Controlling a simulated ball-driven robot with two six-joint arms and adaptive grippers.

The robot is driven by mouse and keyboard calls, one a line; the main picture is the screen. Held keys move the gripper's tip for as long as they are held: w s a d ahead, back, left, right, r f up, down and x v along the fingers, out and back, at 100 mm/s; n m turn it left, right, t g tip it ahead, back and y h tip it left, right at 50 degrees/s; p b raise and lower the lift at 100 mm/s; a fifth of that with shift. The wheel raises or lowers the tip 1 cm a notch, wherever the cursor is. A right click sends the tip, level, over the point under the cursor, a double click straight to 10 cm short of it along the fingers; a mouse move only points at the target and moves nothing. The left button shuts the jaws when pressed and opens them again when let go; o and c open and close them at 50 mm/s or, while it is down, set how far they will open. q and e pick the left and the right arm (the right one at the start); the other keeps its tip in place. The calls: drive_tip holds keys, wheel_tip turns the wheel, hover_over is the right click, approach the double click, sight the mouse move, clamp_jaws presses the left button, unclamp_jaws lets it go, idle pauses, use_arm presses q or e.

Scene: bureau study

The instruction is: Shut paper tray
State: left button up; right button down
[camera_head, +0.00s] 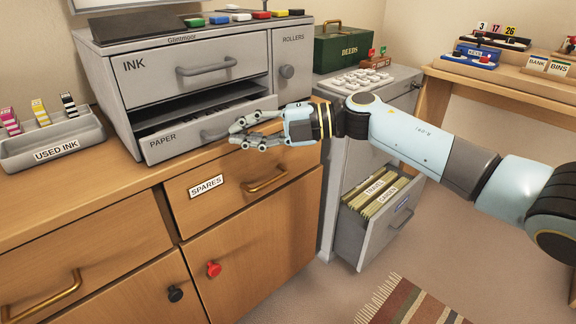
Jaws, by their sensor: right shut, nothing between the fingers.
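The paper tray (168,145) is a grey drawer labelled PAPER, low in the grey printer (88,77). It stands partly pulled out, with a dark gap above its front and its inside partly showing. Its grey handle (212,134) is at the right of its front, partly hidden behind my fingers. My right gripper (236,134) comes in from the right, shut and empty, its fingertips in front of the tray's right part by the handle. I cannot tell whether the fingers touch the tray. My left gripper is not in view.
The INK drawer (150,84) above is shut. A USED INK holder (55,150) stands at left on the wooden cabinet. The SPARES drawer (225,182) is below. A grey filing drawer (345,222) stands open at right, under my right arm. A green DEEDS box (340,50) is behind.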

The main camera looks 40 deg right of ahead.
drive_tip(key=w, duration=0.3)
drive_tip(key=shift+w+a+b, duration=0.1)
drive_tip(key=shift+w+b, duration=0.15)
drive_tip(key=shift+b, duration=0.1)
drive_tip(key=shift+w+r, duration=0.1)
drive_tip(key=shift+r, duration=0.05)
